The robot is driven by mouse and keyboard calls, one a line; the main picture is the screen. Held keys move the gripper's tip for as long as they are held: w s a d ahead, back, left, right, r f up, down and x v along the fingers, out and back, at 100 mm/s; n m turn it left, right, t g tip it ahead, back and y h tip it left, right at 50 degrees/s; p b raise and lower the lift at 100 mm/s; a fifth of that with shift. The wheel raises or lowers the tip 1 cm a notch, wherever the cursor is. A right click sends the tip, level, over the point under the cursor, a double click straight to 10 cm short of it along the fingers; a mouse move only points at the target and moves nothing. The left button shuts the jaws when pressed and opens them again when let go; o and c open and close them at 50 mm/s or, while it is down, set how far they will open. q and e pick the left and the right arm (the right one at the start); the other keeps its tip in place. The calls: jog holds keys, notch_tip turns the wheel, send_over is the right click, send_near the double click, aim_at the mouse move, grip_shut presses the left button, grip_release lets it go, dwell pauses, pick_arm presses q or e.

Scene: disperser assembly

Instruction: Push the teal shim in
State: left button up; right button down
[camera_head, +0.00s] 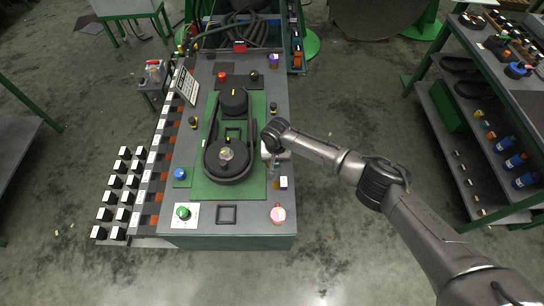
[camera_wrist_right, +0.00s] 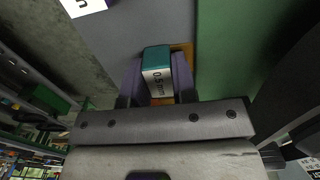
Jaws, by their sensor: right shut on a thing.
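The teal shim (camera_wrist_right: 156,57) shows in the right wrist view, with a white face marked "0.5 mm". My right gripper (camera_wrist_right: 156,80) is shut on it, with one finger on each side. Part of an orange-brown patch (camera_wrist_right: 187,48) shows right beside the shim's far end. I cannot tell how deep the shim sits there. In the head view my right gripper (camera_head: 272,160) is at the right edge of the green plate (camera_head: 202,186), beside the belt drive (camera_head: 232,140). The shim is too small to make out there. My left gripper is not in view.
A dark belt loops around two pulleys on the green plate. A shelf rack (camera_head: 485,130) stands at the right. Open floor lies between.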

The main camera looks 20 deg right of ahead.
jog(key=shift+a, duration=0.15)
jog(key=c, duration=1.4)
grip_release()
jog(key=o, duration=0.3)
jog(key=shift+w+a, duration=0.1)
jog(key=shift+o, duration=0.9)
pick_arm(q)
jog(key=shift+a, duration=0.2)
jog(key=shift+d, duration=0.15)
